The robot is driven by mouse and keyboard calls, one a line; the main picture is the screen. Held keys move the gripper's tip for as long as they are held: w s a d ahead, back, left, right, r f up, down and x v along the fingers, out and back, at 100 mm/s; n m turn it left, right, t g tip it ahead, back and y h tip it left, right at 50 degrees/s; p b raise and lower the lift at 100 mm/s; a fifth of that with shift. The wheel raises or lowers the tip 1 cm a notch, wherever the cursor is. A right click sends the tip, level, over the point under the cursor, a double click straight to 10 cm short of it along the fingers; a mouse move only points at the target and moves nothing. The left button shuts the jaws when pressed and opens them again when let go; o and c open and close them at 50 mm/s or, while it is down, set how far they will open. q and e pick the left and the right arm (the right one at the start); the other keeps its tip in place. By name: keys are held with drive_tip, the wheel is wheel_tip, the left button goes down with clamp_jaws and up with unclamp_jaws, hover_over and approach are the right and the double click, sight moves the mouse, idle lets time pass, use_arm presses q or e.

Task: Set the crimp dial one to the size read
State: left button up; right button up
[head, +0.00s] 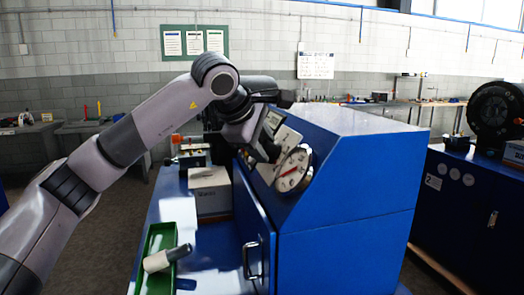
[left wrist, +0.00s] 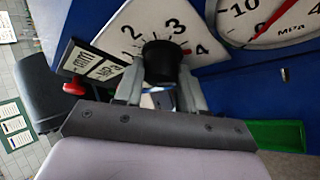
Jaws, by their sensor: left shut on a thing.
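My left gripper (left wrist: 160,85) is shut on the knob, a finger on each side. A small red mark shows by the knob, on the side of the 4. In the head view the left gripper (head: 266,150) is at the sloped front of the blue machine (head: 345,160), and hides the knob. The right gripper is in neither view.
A round MPa gauge (head: 294,170) with a red needle is close beside the dial plate. A green tray (head: 143,270) with a pale cylinder (head: 166,258) lies on the bench below. A red button (left wrist: 74,87) and small labels (left wrist: 84,60) are left of the dial.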

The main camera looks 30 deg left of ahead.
use_arm(q)
drive_tip(key=shift+f+m+t+b, duration=0.15)
drive_tip(key=shift+m+t+b, duration=0.15)
drive_tip(key=shift+m, duration=0.1)
idle(0.3)
drive_tip(key=o, duration=1.1)
drive_tip(key=shift+c, duration=0.2)
drive_tip(key=v, duration=0.7)
drive_tip(key=shift+b, duration=0.4)
drive_tip(key=shift+s, duration=0.15)
